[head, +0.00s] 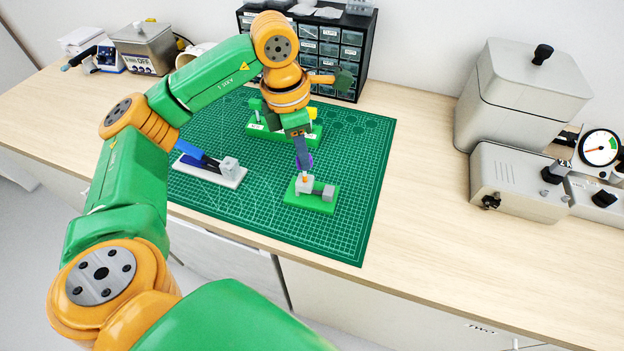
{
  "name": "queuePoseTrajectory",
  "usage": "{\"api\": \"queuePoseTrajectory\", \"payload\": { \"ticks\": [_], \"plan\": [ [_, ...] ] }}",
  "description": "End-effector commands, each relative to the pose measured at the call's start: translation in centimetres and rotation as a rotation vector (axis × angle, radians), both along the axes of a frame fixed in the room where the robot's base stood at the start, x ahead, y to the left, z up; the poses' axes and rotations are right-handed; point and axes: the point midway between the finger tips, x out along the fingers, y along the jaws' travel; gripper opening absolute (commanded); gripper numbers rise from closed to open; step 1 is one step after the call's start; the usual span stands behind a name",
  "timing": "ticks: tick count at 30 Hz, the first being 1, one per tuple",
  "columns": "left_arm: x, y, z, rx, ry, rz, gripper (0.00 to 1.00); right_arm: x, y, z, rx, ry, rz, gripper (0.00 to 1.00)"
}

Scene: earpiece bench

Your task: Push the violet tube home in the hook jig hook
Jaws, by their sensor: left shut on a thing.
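The violet tube (306,161) is small and upright in the head view, between my left gripper and the jig below. My left gripper (303,153) comes down from above and is shut on the tube, hiding part of it. Just below is a jig with a green base (313,203) and grey blocks (326,192), with a small orange piece (305,179) under the tube. The tube's lower end is at or just above this piece; I cannot tell whether they touch. My right gripper is not in view.
A green rack (265,135) stands behind the jig, partly behind my arm. A white plate with a blue-handled tool (190,153) lies left. The green cutting mat (345,225) is clear right of the jig. Grey machines (510,180) stand far right; a drawer cabinet (350,50) stands behind.

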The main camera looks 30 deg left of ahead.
Motion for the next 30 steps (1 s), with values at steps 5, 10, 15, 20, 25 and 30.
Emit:
{"api": "queuePoseTrajectory", "payload": {
  "ticks": [5, 10, 15, 20, 25, 30],
  "plan": [
    [0.0, 0.0, 0.0, 0.0, 0.001, 0.0, 0.34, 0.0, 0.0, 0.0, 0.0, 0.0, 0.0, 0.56],
    [0.0, 0.0, 0.0, 0.001, 0.001, 0.0, 0.56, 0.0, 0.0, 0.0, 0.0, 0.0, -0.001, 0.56],
    [0.0, 0.0, 0.0, 0.0, 0.0, 0.0, 0.56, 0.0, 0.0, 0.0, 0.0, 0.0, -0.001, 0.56],
    [-0.1, 0.2, 2.0, -0.002, -0.005, 0.0, 0.56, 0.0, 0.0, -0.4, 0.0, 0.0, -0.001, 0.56],
    [-0.5, 0.5, 6.1, 0.0, -0.004, 0.0, 0.56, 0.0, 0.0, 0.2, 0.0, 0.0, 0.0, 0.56],
    [-0.7, 0.7, 7.2, 0.0, 0.0, 0.0, 0.56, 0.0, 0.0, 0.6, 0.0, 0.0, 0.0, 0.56]
  ]
}}
